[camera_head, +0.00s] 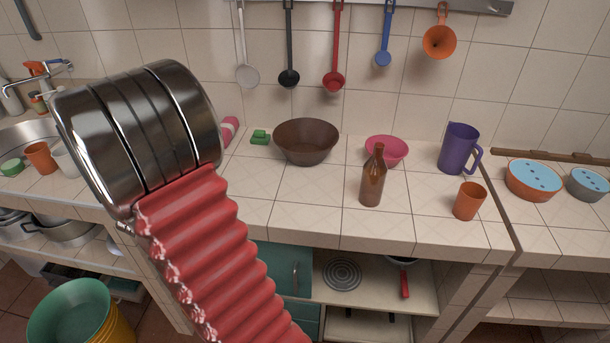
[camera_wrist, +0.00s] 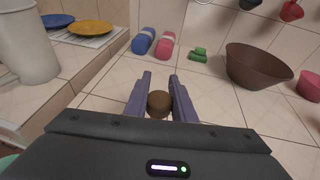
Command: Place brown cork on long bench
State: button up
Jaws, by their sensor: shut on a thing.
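My gripper (camera_wrist: 159,95) shows in the wrist view, its two purple-grey fingers closed on a small round brown cork (camera_wrist: 158,104). The cork sits between the fingers, above the tiled counter. In the head view my own red and metal arm covers the left middle, and the gripper and cork are hidden there. The long tiled bench (camera_head: 315,208) runs across the middle of the head view; its tiled top also shows in the wrist view (camera_wrist: 215,110).
On the bench stand a brown bowl (camera_head: 306,141), a pink bowl (camera_head: 388,150), a brown bottle (camera_head: 372,182), a purple jug (camera_head: 458,150), an orange cup (camera_head: 468,202) and green blocks (camera_head: 260,137). Bare tiles lie in front of the brown bowl. Utensils hang above.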

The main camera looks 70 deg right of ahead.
jog(key=s+d+m+g+h, duration=0.1)
jog(key=s+d+m+g, duration=0.45)
jog(key=s+d, duration=0.9)
jog(key=m+g+y, duration=0.2)
jog(key=m+g, duration=0.3)
jog(key=g, duration=0.3)
send_over(329, 180)
jog(key=shift+r, duration=0.35)
jog(key=shift+f, duration=0.1)
jog(key=shift+f, duration=3.05)
jog(key=shift+a+f, duration=0.1)
jog(key=shift+f, duration=1.75)
jog(key=shift+f, duration=0.1)
